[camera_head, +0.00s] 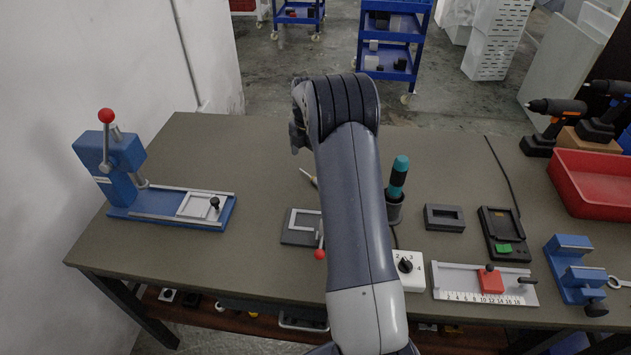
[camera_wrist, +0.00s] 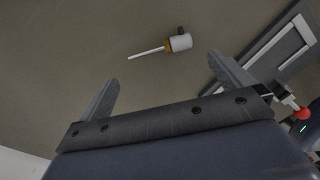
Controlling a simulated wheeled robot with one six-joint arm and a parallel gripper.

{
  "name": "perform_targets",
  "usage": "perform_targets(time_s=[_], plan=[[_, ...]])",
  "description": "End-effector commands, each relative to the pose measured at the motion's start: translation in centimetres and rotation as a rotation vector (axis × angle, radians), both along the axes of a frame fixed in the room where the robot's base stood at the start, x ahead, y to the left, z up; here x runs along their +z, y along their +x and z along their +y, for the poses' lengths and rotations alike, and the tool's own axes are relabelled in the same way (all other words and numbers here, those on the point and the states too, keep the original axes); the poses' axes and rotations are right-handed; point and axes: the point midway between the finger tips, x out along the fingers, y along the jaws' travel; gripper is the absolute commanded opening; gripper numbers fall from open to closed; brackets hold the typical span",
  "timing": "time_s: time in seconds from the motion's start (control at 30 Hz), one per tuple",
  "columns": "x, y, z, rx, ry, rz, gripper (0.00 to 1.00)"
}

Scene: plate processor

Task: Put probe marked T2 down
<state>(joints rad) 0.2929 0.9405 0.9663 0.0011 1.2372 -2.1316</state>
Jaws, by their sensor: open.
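A probe (camera_wrist: 178,43) with a white body, a tan collar, a thin pale rod and a small dark knob lies on the table in the wrist view. No T2 mark can be read on it. A pale tip with a tan part, likely the same probe (camera_head: 308,177), shows beside my arm in the head view; my arm hides the rest. My gripper (camera_wrist: 162,70) is open and empty in the wrist view. The probe is ahead of the fingertips and apart from them.
A grey fixture (camera_head: 300,236) with a red-ball lever lies near the probe; its frame (camera_wrist: 270,60) fills the wrist view's right side. A blue press (camera_head: 107,168) stands left. A teal-handled tool (camera_head: 398,172) stands in a holder right of my arm.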

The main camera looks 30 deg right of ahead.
Motion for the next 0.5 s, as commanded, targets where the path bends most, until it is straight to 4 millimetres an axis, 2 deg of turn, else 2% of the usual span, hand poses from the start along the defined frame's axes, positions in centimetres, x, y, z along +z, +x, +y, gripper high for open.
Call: perform_targets(time_s=[0.17, 0.4, 0.5], plan=[[-1.3, 0.0, -0.1, 0.0, -0.001, 0.0, 1.0], [-4.8, 0.1, -0.5, 0.001, 0.0, 0.001, 1.0], [-5.6, 0.2, -0.5, 0.001, -0.001, 0.0, 1.0]])
